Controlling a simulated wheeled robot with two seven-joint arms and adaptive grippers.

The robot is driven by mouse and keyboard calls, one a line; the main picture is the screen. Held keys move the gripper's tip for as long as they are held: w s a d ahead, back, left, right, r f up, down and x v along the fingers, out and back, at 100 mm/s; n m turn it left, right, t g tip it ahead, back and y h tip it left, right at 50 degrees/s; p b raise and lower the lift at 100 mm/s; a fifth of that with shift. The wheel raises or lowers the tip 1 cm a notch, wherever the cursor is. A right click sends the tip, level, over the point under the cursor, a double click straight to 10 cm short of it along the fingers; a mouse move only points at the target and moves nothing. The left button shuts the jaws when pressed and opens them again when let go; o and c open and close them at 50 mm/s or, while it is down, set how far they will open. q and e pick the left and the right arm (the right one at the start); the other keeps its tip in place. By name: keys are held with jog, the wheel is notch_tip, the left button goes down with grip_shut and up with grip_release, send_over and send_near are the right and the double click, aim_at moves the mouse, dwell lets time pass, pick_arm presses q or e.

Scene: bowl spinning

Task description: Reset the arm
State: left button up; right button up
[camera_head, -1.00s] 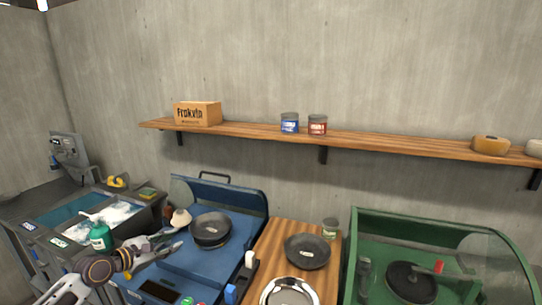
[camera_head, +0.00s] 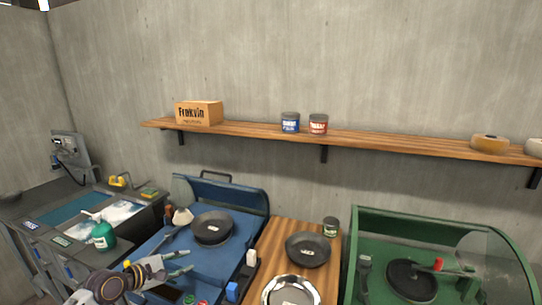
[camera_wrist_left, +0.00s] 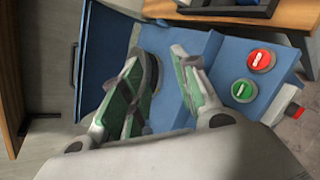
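My left gripper (camera_head: 184,264) is low in the head view, over the front part of the blue machine (camera_head: 180,240). Its two fingers are spread apart with nothing between them. The left wrist view also shows the open green-padded fingers (camera_wrist_left: 158,75) above the blue machine (camera_wrist_left: 105,50). A dark bowl (camera_head: 212,229) sits on the blue machine, beyond and to the right of the gripper, apart from it. My right gripper is not clearly in view.
A second dark bowl (camera_head: 307,249) and a silver bowl (camera_head: 290,291) stand on the wooden counter (camera_head: 270,245). A green machine (camera_head: 440,235) is at right. A green bottle (camera_head: 103,236) stands by the sink. Red (camera_wrist_left: 260,60) and green (camera_wrist_left: 244,90) buttons are near the gripper.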

pick_arm(q)
jog(key=s+d+f+m+g+y, duration=0.2)
jog(key=s+d+f+m+g, duration=0.1)
jog(key=s+d+f+m, duration=0.75)
jog(key=s+a+f+m+g+y, duration=0.1)
jog(key=s+a+m+g+y, duration=0.1)
jog(key=s+m, duration=0.5)
jog(key=s+a+m+g+y, duration=0.2)
jog(key=s+m+y, duration=0.15)
jog(key=s, duration=0.85)
notch_tip(320, 180, down, 31)
jog(key=s+g+p, duration=0.2)
jog(key=s+p, duration=0.1)
jog(key=s+a+f+p, duration=0.1)
jog(key=s+a+f, duration=0.1)
jog(key=s+f, duration=0.6)
jog(key=s+a+f+m+p, duration=0.1)
jog(key=s+f, duration=0.8)
jog(key=s, duration=0.4)
jog(key=shift+s+a+g+h, duration=0.3)
jog(key=shift+a+g+h, duration=0.05)
jog(key=shift+g, duration=0.05)
